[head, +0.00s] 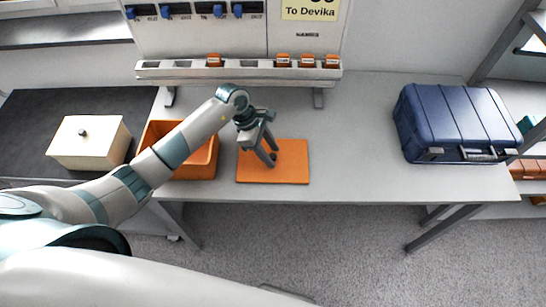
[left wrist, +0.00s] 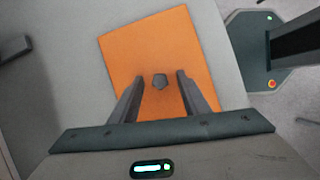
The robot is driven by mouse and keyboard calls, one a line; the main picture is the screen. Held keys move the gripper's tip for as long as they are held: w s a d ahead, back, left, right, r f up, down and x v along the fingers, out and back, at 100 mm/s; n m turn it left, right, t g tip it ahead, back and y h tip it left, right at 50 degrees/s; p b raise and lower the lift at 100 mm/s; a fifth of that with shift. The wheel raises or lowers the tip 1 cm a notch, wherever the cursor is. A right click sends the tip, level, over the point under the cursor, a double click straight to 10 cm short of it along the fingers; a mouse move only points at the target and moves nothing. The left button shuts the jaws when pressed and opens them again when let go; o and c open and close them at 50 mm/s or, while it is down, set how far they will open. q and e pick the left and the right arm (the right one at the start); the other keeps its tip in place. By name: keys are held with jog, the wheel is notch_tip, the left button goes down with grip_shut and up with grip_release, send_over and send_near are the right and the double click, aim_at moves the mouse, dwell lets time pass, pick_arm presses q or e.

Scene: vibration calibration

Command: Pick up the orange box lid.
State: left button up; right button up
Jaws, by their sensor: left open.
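The orange box lid (head: 291,168) is a flat orange square lying on the grey table near its front edge. A small dark knob stands near its middle. My left gripper (head: 270,160) is over the lid, pointing down, with its fingers apart. In the left wrist view, the lid (left wrist: 137,62) lies beneath the open fingers of the left gripper (left wrist: 160,83), and the dark knob (left wrist: 160,81) shows between the fingertips. I cannot tell whether the fingers touch the knob. An open orange box (head: 205,160) stands just left of the lid, partly hidden by my left arm. My right gripper is not in view.
A cream box with a dark knob (head: 90,142) stands on the dark surface at the left. A blue case (head: 455,118) lies on the table's right side. A rack with small orange blocks (head: 240,70) runs along the back. The table between lid and case is clear.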

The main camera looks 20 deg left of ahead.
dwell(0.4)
pick_arm(q)
jog(key=c, duration=1)
grip_shut()
jog(key=shift+r, duration=0.1)
